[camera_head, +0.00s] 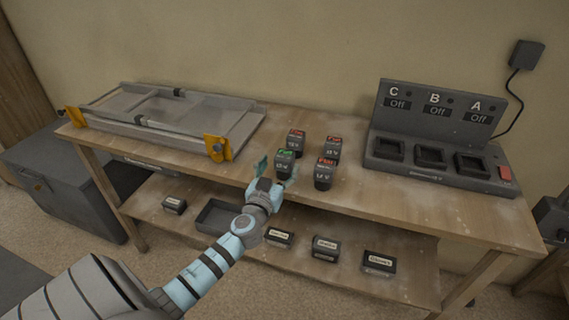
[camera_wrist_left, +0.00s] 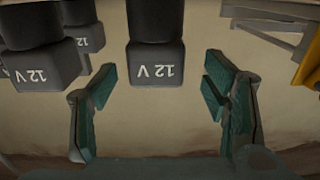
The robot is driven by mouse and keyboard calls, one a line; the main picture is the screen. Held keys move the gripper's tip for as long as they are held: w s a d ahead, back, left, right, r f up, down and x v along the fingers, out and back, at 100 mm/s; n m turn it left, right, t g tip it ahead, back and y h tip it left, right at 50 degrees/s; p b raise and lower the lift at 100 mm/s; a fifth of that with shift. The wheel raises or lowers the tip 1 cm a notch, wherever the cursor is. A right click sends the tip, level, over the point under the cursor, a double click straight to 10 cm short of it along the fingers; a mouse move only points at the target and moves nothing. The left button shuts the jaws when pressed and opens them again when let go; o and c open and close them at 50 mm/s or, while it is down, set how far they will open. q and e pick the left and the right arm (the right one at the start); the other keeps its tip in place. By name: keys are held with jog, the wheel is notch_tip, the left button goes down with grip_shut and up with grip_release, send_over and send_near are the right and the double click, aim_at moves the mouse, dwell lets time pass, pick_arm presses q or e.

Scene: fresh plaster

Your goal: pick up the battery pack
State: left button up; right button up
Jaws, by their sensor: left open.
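Several dark battery packs stand upright in a cluster on the workbench. One has a green top (camera_head: 285,156). Others have red tops, at the back (camera_head: 297,140), back right (camera_head: 333,147) and front right (camera_head: 325,173). My left gripper (camera_head: 275,173) is open, its teal fingers just in front of the green-topped pack. In the left wrist view a pack marked 12 V (camera_wrist_left: 156,65) is ahead between the spread fingers, with visible gaps to both. Other packs show at that view's left (camera_wrist_left: 42,70). My right gripper is not in view.
A charger (camera_head: 437,165) with bays A, B and C, all reading Off, stands at the right. A grey tray-like fixture with yellow clamps (camera_head: 217,147) is at the left. Labelled boxes (camera_head: 326,247) and an empty bin (camera_head: 214,215) sit on the lower shelf.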

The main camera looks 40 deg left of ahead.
aim_at(282, 165)
pick_arm(q)
jog(key=x, duration=0.4)
jog(key=shift+w+d+f, duration=0.15)
jog(key=shift+w+f, duration=0.05)
jog(key=shift+w, duration=0.05)
jog(key=shift+r, duration=0.1)
jog(key=c, duration=1.5)
